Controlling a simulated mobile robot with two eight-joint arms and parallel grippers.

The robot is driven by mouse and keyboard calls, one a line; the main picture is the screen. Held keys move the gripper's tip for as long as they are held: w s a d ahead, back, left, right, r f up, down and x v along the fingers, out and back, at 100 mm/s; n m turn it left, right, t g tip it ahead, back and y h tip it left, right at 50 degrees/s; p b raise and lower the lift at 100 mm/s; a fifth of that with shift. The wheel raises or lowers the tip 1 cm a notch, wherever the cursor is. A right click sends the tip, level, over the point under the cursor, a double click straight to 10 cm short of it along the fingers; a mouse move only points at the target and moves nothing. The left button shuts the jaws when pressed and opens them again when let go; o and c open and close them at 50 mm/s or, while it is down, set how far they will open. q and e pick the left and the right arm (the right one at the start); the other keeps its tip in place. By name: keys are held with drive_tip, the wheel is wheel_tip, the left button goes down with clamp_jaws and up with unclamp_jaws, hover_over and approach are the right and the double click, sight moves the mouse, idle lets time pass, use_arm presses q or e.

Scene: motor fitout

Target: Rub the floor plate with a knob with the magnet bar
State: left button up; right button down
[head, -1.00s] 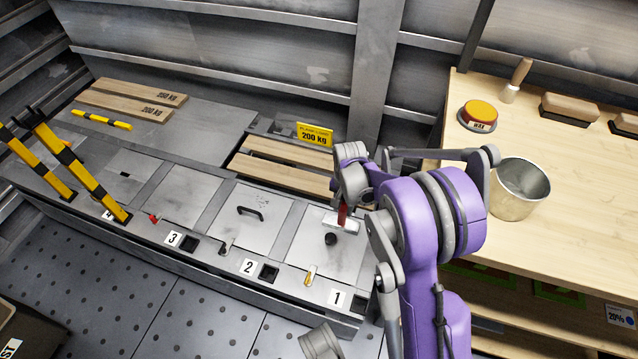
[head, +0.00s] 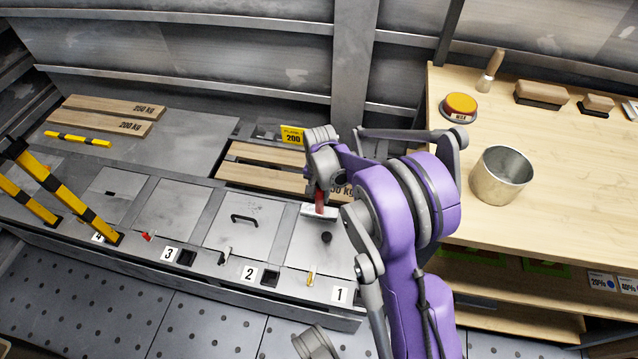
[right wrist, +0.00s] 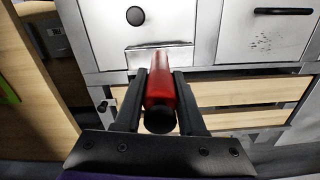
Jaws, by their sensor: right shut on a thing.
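The floor plate with a knob (head: 305,262) is a grey metal square at the right end of the row of plates, behind label 1. Its black knob (head: 326,238) stands up from it; the plate (right wrist: 105,35) and knob (right wrist: 135,16) also show in the right wrist view. My right gripper (head: 320,190) is shut on the red handle of the magnet bar (right wrist: 160,95). The bar's pale flat head (head: 311,210) is over the plate's far edge, behind the knob. I cannot tell whether it touches the plate. My left gripper is out of view.
A plate with a black handle (head: 243,222) lies to the left. Wooden boards (head: 265,175) lie just behind the plates. Yellow-black barriers (head: 70,195) stand at left.

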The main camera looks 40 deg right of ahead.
drive_tip(key=shift+r+p, duration=1)
drive_tip(key=shift+r, duration=0.95)
